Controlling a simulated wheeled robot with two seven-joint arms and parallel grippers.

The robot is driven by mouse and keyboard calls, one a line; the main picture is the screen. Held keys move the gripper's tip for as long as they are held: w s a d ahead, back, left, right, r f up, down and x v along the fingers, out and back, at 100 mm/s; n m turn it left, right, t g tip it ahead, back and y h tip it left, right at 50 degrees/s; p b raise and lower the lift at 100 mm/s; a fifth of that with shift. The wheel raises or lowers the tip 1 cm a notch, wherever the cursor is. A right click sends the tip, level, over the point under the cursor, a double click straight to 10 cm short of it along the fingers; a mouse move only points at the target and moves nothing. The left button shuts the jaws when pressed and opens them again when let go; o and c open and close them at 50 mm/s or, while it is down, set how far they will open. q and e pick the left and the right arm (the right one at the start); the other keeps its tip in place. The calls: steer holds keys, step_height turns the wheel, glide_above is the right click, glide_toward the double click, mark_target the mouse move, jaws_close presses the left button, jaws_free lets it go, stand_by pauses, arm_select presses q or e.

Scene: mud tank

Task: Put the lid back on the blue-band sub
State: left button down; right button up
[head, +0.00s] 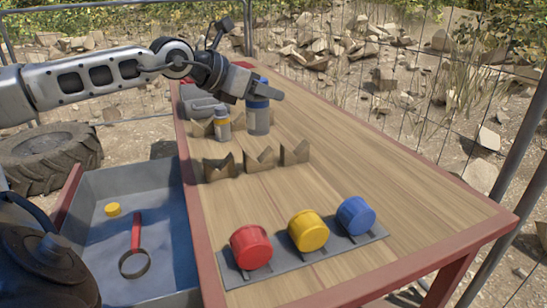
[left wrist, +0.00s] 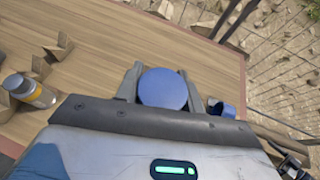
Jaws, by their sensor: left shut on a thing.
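My left gripper (head: 264,90) is shut on a blue lid (left wrist: 163,88), whose flat round top shows between the fingers in the left wrist view. In the head view the lid is at the top of the upright blue-band sub (head: 258,122), a grey cylinder standing on the table's far part. The fingers hide part of the join, so I cannot tell whether the lid is fully seated. My right gripper is not in view.
Red (head: 250,247), yellow (head: 308,231) and blue (head: 355,216) round pieces sit on a grey strip at the table's near end. Notched wooden stands (head: 258,160) are at mid-table. A tub (head: 88,232) holds a yellow piece and a red-handled ring. The table's right side is clear.

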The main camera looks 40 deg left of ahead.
arm_select(q)
steer(key=shift+r, duration=0.15)
steer(key=shift+w+a+f+p, duration=0.4)
steer(key=shift+w+a+f, duration=0.85)
steer(key=shift+w+f, duration=0.85)
steer(key=shift+w+a+f+p, duration=0.35)
steer(key=shift+w+a+f, duration=0.95)
steer(key=shift+w+f, duration=0.8)
steer(key=shift+w+a+f+p, duration=0.4)
steer(key=shift+w+a+f, duration=1.1)
steer(key=shift+f, duration=0.9)
steer(key=shift+w+d+r, duration=0.1)
steer(key=shift+w+d, duration=0.1)
steer(key=shift+d, duration=0.1)
steer(key=shift+f, duration=0.25)
steer(key=c, duration=0.9)
jaws_free()
